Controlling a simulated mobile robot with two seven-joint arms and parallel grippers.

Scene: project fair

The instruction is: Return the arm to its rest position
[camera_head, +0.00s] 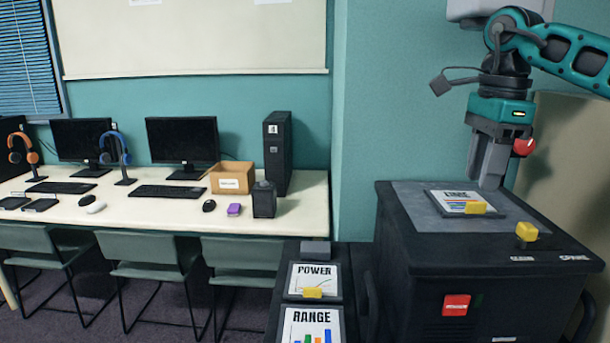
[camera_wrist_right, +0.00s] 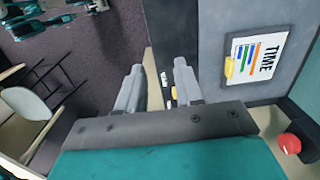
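My right gripper (camera_head: 488,182) comes in from the upper right in the head view and points down over the black cabinet (camera_head: 400,250). In the right wrist view its two fingers (camera_wrist_right: 158,85) are apart, with nothing held between them. A TIME card (camera_head: 462,196) with a yellow clip lies on the cabinet's grey pad (camera_head: 425,212), close to the fingertips in the head view. The card also shows in the right wrist view (camera_wrist_right: 262,50), off to the right of the fingers. My left gripper is not identifiable in either view.
A red knob (camera_head: 524,147) shows beside my right gripper. A yellow knob (camera_head: 527,231) sits on the cabinet top. POWER (camera_head: 314,282) and RANGE (camera_head: 312,325) cards stand to the left. A desk (camera_head: 140,212) with monitors and chairs is further left.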

